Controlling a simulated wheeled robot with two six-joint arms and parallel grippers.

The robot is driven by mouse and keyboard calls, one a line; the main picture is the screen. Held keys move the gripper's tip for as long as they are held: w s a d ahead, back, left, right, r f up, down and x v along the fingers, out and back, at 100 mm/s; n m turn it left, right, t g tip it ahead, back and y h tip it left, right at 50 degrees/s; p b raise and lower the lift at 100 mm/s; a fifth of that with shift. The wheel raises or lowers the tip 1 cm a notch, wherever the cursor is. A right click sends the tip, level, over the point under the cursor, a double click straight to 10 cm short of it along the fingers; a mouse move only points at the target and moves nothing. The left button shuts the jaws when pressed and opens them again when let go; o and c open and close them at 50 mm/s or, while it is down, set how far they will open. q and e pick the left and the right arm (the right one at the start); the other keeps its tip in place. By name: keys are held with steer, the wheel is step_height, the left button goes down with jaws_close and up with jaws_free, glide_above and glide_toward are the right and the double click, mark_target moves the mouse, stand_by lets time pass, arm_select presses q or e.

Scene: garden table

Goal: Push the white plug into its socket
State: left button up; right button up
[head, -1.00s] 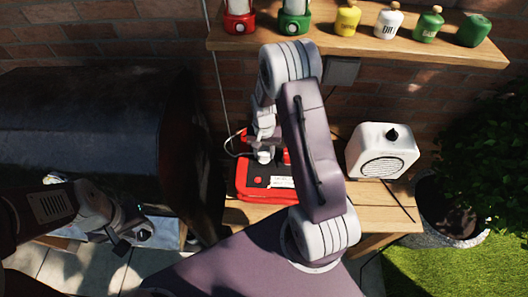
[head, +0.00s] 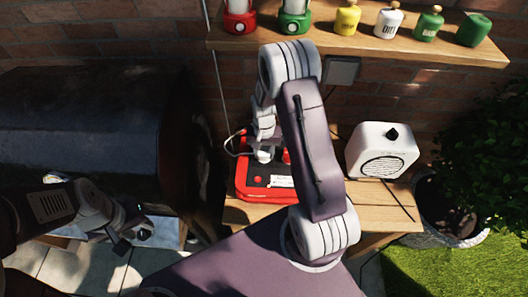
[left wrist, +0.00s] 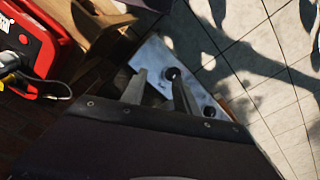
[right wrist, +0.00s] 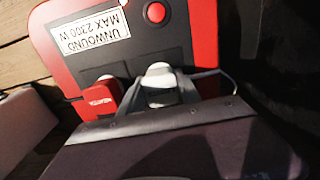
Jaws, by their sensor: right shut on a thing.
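The white plug (right wrist: 160,86) is between the fingers of my right gripper (right wrist: 165,85), which is shut on it. In the head view my right gripper (head: 265,148) is over the red socket box (head: 255,190), partly hidden by my arm. The socket is hidden beneath the plug and gripper, so I cannot tell how deep the plug sits. My left gripper (head: 130,235) is low at the left; in its wrist view its fingers (left wrist: 158,85) are apart and empty.
A red plug (right wrist: 100,96) sits beside the white one. A white radio-like box (head: 382,152) stands on the wooden bench (head: 385,205) to the right. A shelf (head: 400,48) with lanterns and jars is above. A dark barrel-shaped body (head: 90,125) fills the left.

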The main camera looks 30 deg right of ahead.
steer(key=shift+f+b, duration=0.3)
steer(key=shift+f, duration=0.15)
steer(key=o, duration=1.4)
steer(key=shift+c, duration=0.2)
steer(key=shift+r, duration=0.1)
step_height(320, 180, up, 9)
